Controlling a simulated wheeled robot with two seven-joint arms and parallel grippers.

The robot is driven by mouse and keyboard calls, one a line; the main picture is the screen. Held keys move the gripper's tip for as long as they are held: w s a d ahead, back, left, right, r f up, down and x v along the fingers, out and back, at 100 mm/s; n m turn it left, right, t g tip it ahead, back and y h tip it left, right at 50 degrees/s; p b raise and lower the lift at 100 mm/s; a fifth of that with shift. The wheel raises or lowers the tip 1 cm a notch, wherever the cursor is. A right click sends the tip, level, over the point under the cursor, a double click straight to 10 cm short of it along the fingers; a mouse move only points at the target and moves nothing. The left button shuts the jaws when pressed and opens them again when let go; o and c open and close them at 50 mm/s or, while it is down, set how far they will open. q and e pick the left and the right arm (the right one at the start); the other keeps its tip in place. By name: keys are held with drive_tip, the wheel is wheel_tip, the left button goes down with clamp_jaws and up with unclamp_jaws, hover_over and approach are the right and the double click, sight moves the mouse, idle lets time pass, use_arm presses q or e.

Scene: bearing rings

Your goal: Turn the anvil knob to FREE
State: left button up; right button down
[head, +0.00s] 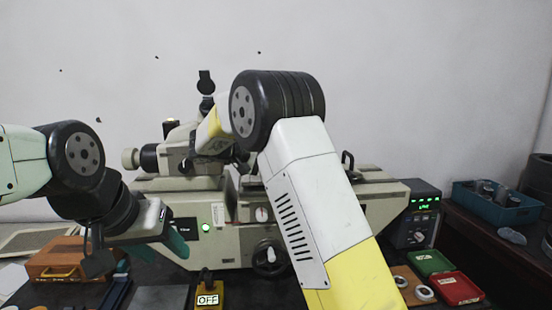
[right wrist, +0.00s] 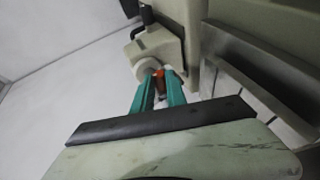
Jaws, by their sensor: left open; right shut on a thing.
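In the right wrist view the teal fingers of my right gripper (right wrist: 159,84) are closed around a small orange-red piece, which appears to be the anvil knob (right wrist: 159,78). It sits beside a pale round part (right wrist: 147,67) of the machine. The fingers cover much of it, and no FREE marking can be read. In the head view my right arm hides the knob and its gripper. My left gripper (head: 146,256) is open and empty in front of the machine's left side, apart from the knob.
The pale measuring machine (head: 370,196) fills the middle of the bench. A yellow OFF switch box (head: 208,298) stands in front. An orange-brown case (head: 60,262) lies left.

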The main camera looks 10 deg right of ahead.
drive_tip(key=shift+f+h, duration=0.1)
drive_tip(key=shift+h, duration=0.5)
drive_tip(key=shift+n, duration=0.3)
drive_tip(key=c, duration=1.3)
unclamp_jaws()
drive_tip(key=shift+c, duration=0.2)
drive_tip(key=v, duration=0.8)
drive_tip(key=shift+f, duration=0.2)
